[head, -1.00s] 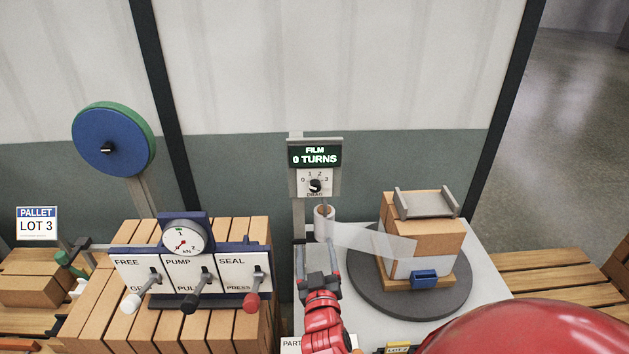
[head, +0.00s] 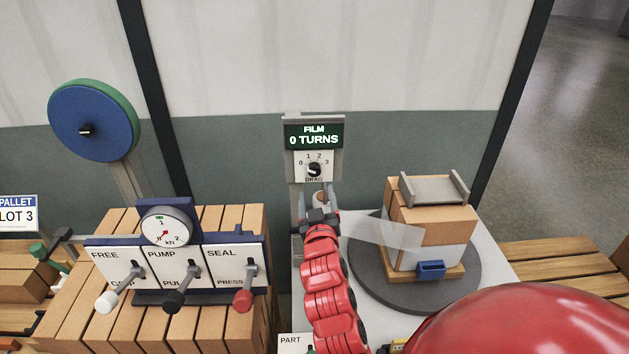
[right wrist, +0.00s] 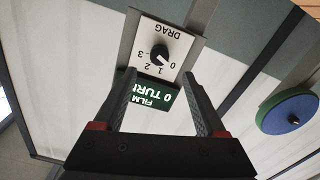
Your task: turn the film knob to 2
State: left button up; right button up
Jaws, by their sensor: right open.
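The film knob (head: 314,169) is a small black dial on a white plate marked 0, 1, 2, 3 and DRAG, below a green display (head: 314,136) reading FILM 0 TURNS. In the right wrist view the knob (right wrist: 159,54) shows upside down, its pale mark towards the 0 side of the scale. My right gripper (head: 321,190) is just below the dial plate in the head view. In the right wrist view its fingers (right wrist: 160,84) are apart and empty, with the knob beyond the tips, not touched. My left gripper is not in view.
The film roll (head: 320,199) is partly hidden behind my right gripper, its film stretching to a wrapped box (head: 430,222) on a round turntable (head: 365,270). A lever panel (head: 178,262) with a gauge stands left. A blue and green wheel (head: 92,125) rises behind it.

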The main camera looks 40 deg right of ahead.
aim_at(314, 173)
jog(key=p+x, duration=0.1)
jog(key=x, duration=0.1)
jog(key=p+x, duration=0.1)
jog(key=x, duration=0.2)
jog(key=p+x, duration=0.1)
jog(key=x, duration=0.1)
jog(key=shift+w+d+r, duration=0.2)
jog(key=shift+w+r, duration=0.05)
jog(key=shift+w, duration=0.1)
jog(key=shift+w+d+f, duration=0.15)
jog(key=shift+w+d, duration=0.1)
jog(key=shift+w, duration=0.1)
grip_shut()
